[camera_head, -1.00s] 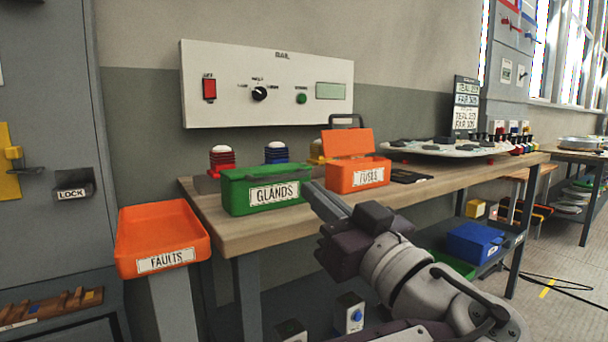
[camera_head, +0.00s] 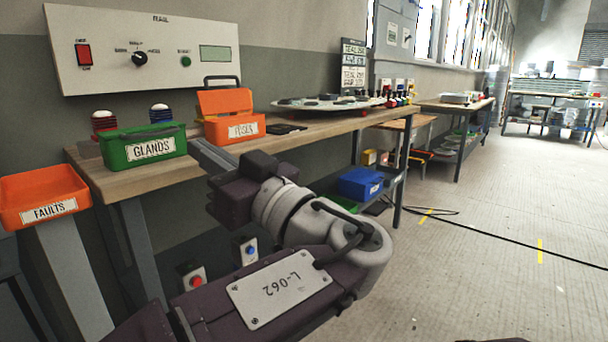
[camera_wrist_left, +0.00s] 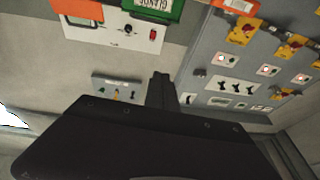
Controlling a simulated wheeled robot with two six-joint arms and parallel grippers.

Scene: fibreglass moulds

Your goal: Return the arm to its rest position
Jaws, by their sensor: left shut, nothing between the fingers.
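My left arm comes in from the bottom of the head view, with a plate marked L-062 on its link. Its gripper (camera_head: 208,154) is shut and empty, pointing away from me toward the front of the workbench near the green GLANDS box (camera_head: 140,158) and the orange FUSES box. In the left wrist view the shut fingers (camera_wrist_left: 162,90) show as one dark bar at the centre, with nothing held. The wrist view looks upside down toward the wall panel and boxes. My right gripper is not in view.
The wooden workbench (camera_head: 305,134) carries the boxes and a white tray of dark pieces (camera_head: 330,104). An orange FAULTS bin (camera_head: 43,190) stands at the left on a post. A blue box (camera_head: 361,184) sits on the lower shelf. The floor at right is open, crossed by a black cable (camera_head: 500,238).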

